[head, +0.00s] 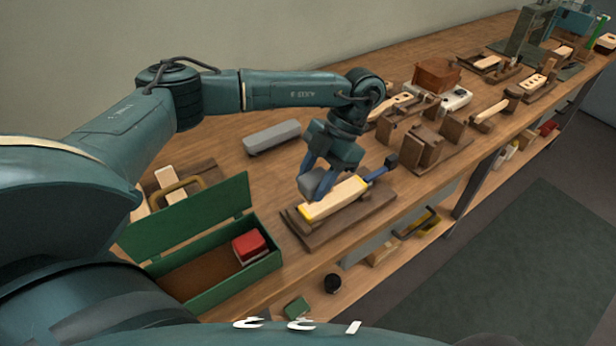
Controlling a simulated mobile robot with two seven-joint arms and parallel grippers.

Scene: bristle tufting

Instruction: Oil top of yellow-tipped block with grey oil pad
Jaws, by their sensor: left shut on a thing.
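The yellow-tipped block (345,198) is a pale wooden bar with yellow ends. It lies on a dark brown board (320,237) near the front of the bench, beside a blue clamp with a dark knob (380,172). My left gripper (320,174) is shut on the grey oil pad (312,184) and holds it at the left part of the block's top. Whether the pad touches the block cannot be told from this angle. The fingers hide part of the pad and the block's far side. My right gripper is not in view.
An open green box (215,285) with a red item (249,247) stands at left front. A grey case (272,138) lies behind the board. Wooden fixtures (425,145) stand to the right. A dark round item (332,284) and a green block (297,307) are near the front edge.

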